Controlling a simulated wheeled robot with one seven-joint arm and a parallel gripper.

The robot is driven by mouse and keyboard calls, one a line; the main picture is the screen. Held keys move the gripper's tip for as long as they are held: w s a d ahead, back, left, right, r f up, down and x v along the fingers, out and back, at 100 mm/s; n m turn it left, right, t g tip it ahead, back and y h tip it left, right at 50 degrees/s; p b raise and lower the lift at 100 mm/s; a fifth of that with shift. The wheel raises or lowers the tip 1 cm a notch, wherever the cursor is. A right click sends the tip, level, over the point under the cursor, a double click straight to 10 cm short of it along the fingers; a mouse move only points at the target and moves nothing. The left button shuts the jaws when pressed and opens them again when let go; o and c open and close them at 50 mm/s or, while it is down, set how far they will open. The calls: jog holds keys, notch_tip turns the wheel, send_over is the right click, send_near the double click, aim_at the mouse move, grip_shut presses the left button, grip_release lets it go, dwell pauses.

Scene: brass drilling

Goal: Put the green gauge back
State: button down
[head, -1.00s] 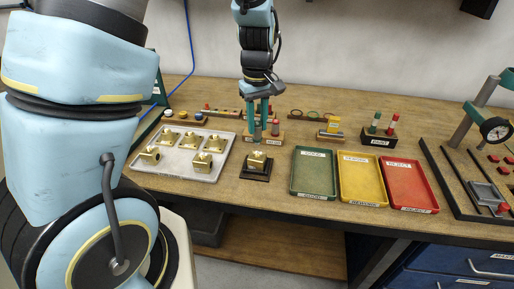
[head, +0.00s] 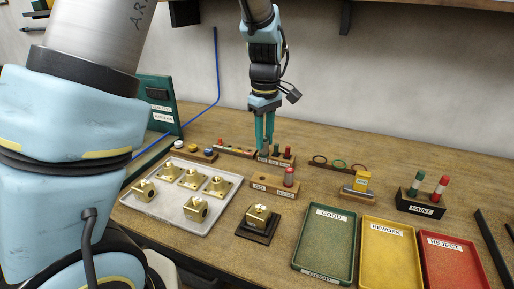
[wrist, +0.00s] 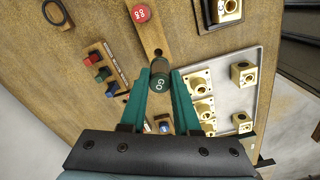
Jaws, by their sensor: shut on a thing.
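My gripper (head: 265,144) points down over the bench and is shut on the green gauge (wrist: 159,82), whose top reads GO in the wrist view. In the head view the gauge is mostly hidden between the fingers. The wooden gauge block (head: 272,187) stands in front of and below the fingertips. The red gauge (head: 289,177) stands upright at its right end. The wrist view shows the red gauge (wrist: 141,13) and the bare end of the block (wrist: 154,42) close to the held gauge. I cannot tell the height of the gauge above the block.
A small rack (head: 282,162) with several coloured pegs stands just behind. A grey tray (head: 157,212) of brass parts lies to the left, and a dark fixture (head: 249,231) with a brass part in front. Green (head: 310,258), yellow (head: 372,272) and red (head: 470,282) trays lie to the right.

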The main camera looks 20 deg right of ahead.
aim_at(263, 152)
jog(key=shift+w+f, duration=0.1)
jog(key=shift+w, duration=0.3)
jog(key=shift+f+b, duration=0.5)
jog(key=shift+b, duration=0.15)
notch_tip(263, 152, down, 3)
jog(key=b, duration=0.3)
jog(key=shift+f, duration=0.55)
jog(key=shift+f, duration=1.75)
dwell(2.9)
dwell(0.4)
jog(key=shift+c, duration=0.8)
grip_release()
